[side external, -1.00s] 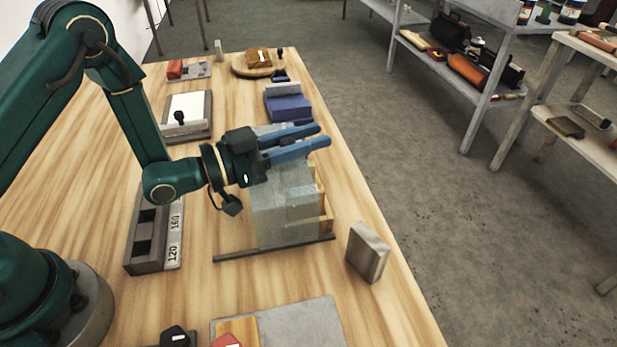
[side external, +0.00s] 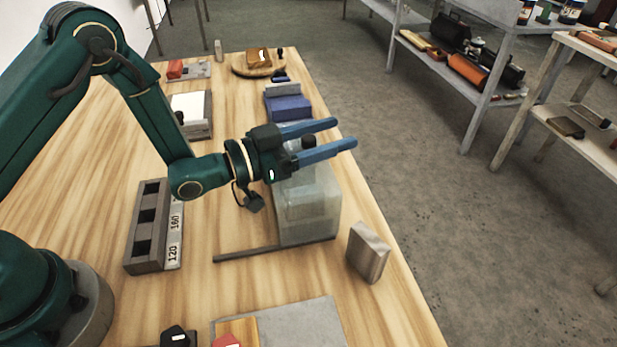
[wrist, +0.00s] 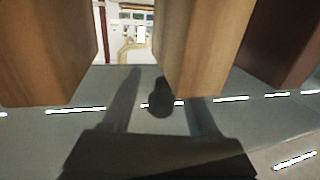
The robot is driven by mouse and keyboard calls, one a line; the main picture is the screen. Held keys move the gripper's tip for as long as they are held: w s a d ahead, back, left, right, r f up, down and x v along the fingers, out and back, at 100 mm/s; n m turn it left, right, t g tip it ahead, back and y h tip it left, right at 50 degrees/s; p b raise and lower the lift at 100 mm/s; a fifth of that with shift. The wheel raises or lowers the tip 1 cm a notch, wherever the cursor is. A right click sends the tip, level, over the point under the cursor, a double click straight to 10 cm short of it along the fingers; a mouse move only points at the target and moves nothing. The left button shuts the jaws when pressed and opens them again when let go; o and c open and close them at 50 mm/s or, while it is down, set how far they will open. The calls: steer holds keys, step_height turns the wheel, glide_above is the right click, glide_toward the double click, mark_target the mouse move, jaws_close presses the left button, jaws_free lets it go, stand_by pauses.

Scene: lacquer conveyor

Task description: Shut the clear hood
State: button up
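The clear hood (side external: 318,208) is a see-through box standing at the end of a dark rail (side external: 240,256) near the table's right edge. It covers the place where wooden parts showed before. A black knob (side external: 309,141) stands on its top and also shows in the wrist view (wrist: 160,98). My gripper (side external: 346,132) is above the hood with its two blue fingers apart. The knob is between the fingers, with a gap visible on each side in the wrist view. Whether a finger touches the knob from behind cannot be told.
A grey-brown block (side external: 368,252) stands just right of the hood. A slotted holder marked 120 and 160 (side external: 150,250) lies to the left. A blue block (side external: 288,106) is behind. A grey plate (side external: 305,325) lies in front. Bare table separates the holder and rail.

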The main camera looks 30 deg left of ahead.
mark_target(302, 143)
steer(key=shift+v, duration=2.6)
steer(key=a+r+n+t+y, duration=0.1)
steer(key=a+r+y, duration=0.25)
steer(key=r, duration=0.55)
steer(key=a+r+t+y, duration=0.15)
steer(key=a+r, duration=0.25)
steer(key=r, duration=0.5)
steer(key=s+a+f+n+g+y, duration=0.2)
steer(key=s+f+g, duration=0.4)
steer(key=s, duration=0.4)
steer(key=s+a+f+n+g+y, duration=0.2)
steer(key=s+f+g, duration=0.4)
steer(key=s, duration=0.4)
steer(key=shift+s+a+f+n+y, duration=0.2)
steer(key=shift+n+y, duration=0.1)
steer(key=shift+n, duration=0.4)
